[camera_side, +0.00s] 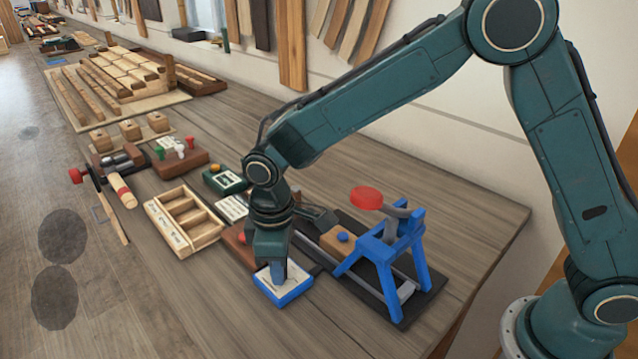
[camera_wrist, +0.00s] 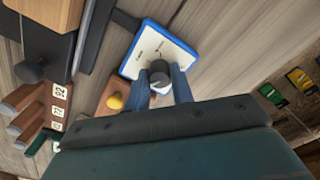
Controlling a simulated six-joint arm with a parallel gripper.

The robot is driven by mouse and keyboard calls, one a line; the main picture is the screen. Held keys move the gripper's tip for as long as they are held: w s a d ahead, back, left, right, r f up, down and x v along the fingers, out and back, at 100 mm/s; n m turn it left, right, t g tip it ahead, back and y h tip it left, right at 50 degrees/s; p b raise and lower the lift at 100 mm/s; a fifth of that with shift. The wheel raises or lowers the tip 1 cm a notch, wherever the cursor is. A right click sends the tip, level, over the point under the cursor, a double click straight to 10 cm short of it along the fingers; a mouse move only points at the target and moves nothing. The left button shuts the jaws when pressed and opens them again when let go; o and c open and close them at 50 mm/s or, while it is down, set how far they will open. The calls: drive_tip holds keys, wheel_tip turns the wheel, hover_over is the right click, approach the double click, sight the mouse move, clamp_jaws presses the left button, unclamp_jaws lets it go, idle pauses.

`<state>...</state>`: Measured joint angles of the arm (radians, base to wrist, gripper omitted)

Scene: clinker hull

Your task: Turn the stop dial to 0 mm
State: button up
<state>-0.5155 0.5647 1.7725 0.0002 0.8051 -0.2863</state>
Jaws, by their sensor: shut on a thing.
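The stop dial is a dark grey round knob (camera_wrist: 160,74) on a white plate with a blue rim (camera_wrist: 148,27). The plate also shows in the side view (camera_side: 290,296) near the table's front edge, under my gripper (camera_side: 279,272). In the wrist view my gripper (camera_wrist: 163,85) has one blue finger on each side of the knob and is shut on it. Small dark markings stand on the white face above the knob, too small to read. In the side view the fingers hide the knob, and its setting cannot be told.
A compartment tray (camera_side: 187,204) lies to the left. In the wrist view a yellow knob (camera_wrist: 115,101) is close to the left finger.

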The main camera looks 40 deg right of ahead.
drive_tip(key=o, duration=1)
wheel_tip(320, 180, up, 14)
drive_tip(key=shift+f, duration=0.1)
idle(0.5)
